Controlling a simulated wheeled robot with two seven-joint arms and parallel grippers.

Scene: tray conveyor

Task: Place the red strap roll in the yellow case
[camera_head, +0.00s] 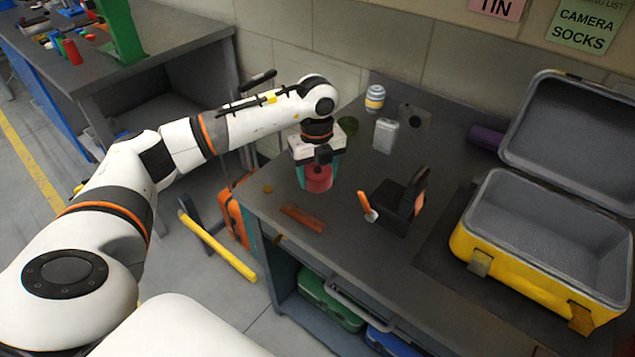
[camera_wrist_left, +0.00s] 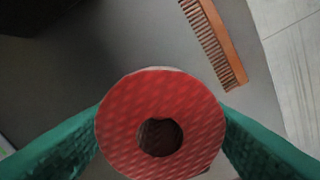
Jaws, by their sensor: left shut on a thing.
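The red strap roll (camera_head: 319,180) is between the teal fingers of my left gripper (camera_head: 318,172), at the left end of the dark table. In the left wrist view the roll (camera_wrist_left: 120,122) shows its round face and centre hole, with a teal finger pressed on each side. My left gripper is shut on it. I cannot tell whether the roll touches the table. The yellow case (camera_head: 510,272) stands open at the table's right, its lid tilted back and its grey inside looking empty. My right gripper is not in view.
A brown comb (camera_head: 303,218) lies near the table's front edge, also in the wrist view (camera_wrist_left: 214,42). A black holder (camera_head: 398,203) with orange-handled items stands between roll and case. A white-grey container (camera_head: 385,135), a striped can (camera_head: 375,99) and a purple roll (camera_head: 486,138) are behind.

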